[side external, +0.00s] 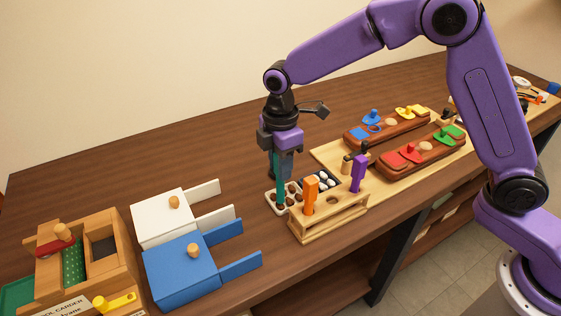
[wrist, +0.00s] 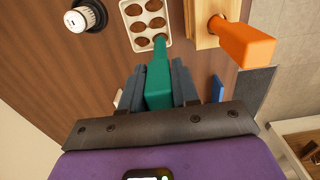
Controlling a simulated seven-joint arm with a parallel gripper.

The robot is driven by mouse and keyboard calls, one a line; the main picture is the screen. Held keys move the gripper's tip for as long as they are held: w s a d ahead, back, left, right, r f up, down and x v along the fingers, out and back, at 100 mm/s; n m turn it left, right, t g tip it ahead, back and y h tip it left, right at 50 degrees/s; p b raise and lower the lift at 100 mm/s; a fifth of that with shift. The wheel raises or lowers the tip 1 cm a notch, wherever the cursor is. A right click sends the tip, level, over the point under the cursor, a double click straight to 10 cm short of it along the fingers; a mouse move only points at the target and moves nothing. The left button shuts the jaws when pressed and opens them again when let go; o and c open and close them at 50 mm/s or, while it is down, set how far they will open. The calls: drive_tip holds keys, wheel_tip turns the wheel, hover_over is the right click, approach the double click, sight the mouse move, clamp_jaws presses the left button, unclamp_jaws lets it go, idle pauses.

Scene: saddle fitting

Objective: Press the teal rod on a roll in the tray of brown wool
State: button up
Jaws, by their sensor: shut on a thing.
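My gripper (side external: 281,160) is shut on the teal rod (side external: 280,188) and holds it about upright, tip down. In the wrist view the rod (wrist: 159,78) sits between the two dark fingers (wrist: 158,92). The tray of brown wool (side external: 270,197) is white with brown rolls in separate wells; it also shows in the wrist view (wrist: 134,22). The rod's lower end is over the well at the tray's near right corner in the wrist view. It covers most of the roll there, and I cannot tell whether it touches it.
A wooden stand (side external: 325,219) with an orange peg (side external: 311,193) and a purple peg (side external: 358,173) is close beside the tray. White (side external: 165,216) and blue (side external: 180,272) boxes stand to the left. Two saddle-like boards with coloured pieces (side external: 425,152) lie at the right.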

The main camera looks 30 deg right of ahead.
drive_tip(key=shift+f, duration=1)
idle(1.5)
